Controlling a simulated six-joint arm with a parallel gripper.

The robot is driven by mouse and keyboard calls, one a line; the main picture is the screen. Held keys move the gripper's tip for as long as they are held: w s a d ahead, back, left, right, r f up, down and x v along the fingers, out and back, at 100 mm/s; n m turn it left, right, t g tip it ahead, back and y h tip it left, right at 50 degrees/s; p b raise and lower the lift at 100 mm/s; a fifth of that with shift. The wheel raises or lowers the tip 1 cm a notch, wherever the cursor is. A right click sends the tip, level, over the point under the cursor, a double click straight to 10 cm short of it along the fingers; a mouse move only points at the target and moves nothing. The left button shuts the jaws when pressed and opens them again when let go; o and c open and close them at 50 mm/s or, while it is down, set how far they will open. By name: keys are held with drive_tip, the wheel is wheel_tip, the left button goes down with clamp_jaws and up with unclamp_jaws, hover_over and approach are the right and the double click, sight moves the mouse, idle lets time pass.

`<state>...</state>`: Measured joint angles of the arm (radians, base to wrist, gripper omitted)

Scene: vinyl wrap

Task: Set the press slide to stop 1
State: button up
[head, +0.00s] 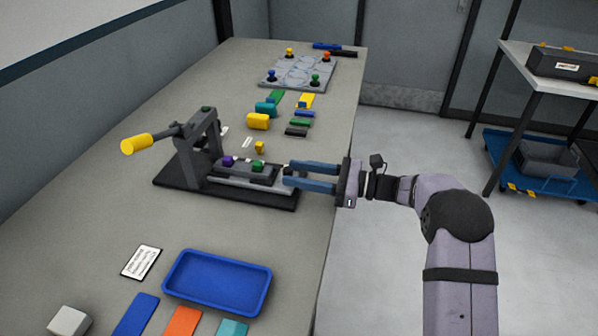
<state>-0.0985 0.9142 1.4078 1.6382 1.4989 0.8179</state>
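The press (205,150) stands on a black base plate at the middle of the table, with a lever ending in a yellow grip (136,143) to the left. Its slide (232,184) is a grey carriage lying on the base, to the right of the column. A purple knob (228,160) and a green knob (258,166) show on top of it. My gripper (288,174) reaches in from the right with two blue fingers, at the slide's right end. The fingers are apart; whether they clasp the slide's end is unclear. Stop markings cannot be read.
A blue tray (175,273), a white label card (141,262) and coloured sheets lie at the front. Behind the press are a yellow roll (258,121), several coloured blocks and a grey board (285,72) with coloured knobs. The table's right edge runs beneath my gripper.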

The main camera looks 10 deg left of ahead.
sight(285, 169)
clamp_jaws()
drive_tip(key=shift+a, duration=1.9)
drive_tip(key=shift+d, duration=0.1)
unclamp_jaws()
drive_tip(key=shift+d+b, duration=0.85)
drive_tip(key=shift+d, duration=2.85)
drive_tip(key=shift+a, duration=0.1)
